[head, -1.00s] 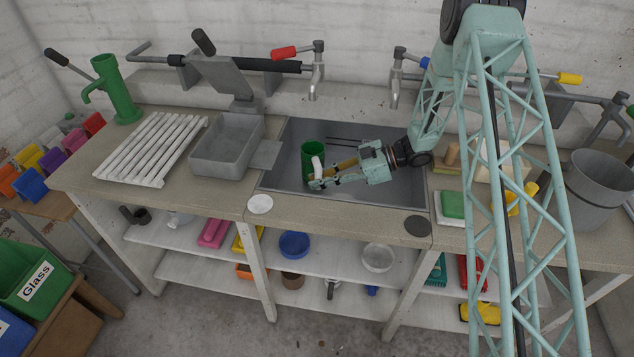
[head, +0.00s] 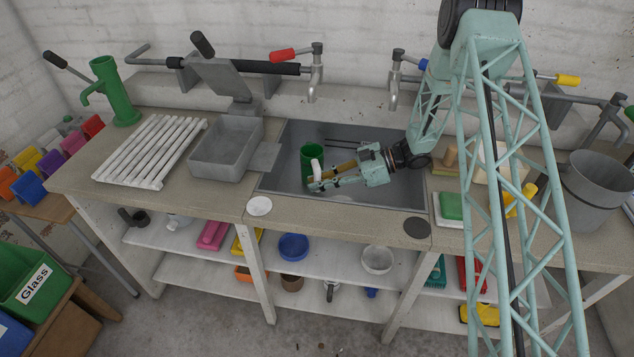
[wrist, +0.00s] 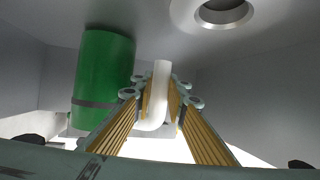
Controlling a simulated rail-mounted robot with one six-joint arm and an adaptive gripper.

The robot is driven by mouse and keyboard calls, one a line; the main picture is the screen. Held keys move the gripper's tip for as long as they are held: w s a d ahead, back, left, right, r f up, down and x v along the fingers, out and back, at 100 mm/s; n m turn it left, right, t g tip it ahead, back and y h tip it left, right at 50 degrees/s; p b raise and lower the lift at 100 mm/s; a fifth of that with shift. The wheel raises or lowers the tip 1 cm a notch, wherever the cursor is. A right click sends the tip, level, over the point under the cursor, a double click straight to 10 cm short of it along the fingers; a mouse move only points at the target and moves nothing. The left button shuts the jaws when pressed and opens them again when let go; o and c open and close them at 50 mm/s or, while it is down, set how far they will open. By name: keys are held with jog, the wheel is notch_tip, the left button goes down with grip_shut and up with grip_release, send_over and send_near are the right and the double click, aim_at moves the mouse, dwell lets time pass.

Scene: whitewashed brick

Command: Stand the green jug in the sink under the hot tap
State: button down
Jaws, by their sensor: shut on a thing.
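The green jug (head: 307,158) is in the left part of the sink (head: 345,132), below and near the tap with the red handle (head: 314,80). Its white handle (head: 316,166) faces my gripper. My gripper (head: 317,177) reaches into the sink from the right and is shut on that handle. In the wrist view the jug (wrist: 102,75) is left of the fingers, and its white handle (wrist: 160,95) lies between the fingertips (wrist: 161,90). I cannot tell whether the jug's base touches the sink floor.
The drain (wrist: 223,12) shows in the wrist view. A blue-handled tap (head: 396,85) stands to the right behind the sink. A grey basin (head: 222,165) and a white slatted rack (head: 150,150) are on the left. A green sponge (head: 452,206) lies at the right.

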jog(key=shift+f, duration=0.35)
jog(key=c, duration=2.5)
grip_release()
jog(key=shift+d, duration=0.15)
jog(key=shift+v, duration=3.85)
jog(key=shift+w+r, duration=0.1)
jog(key=shift+r, duration=0.05)
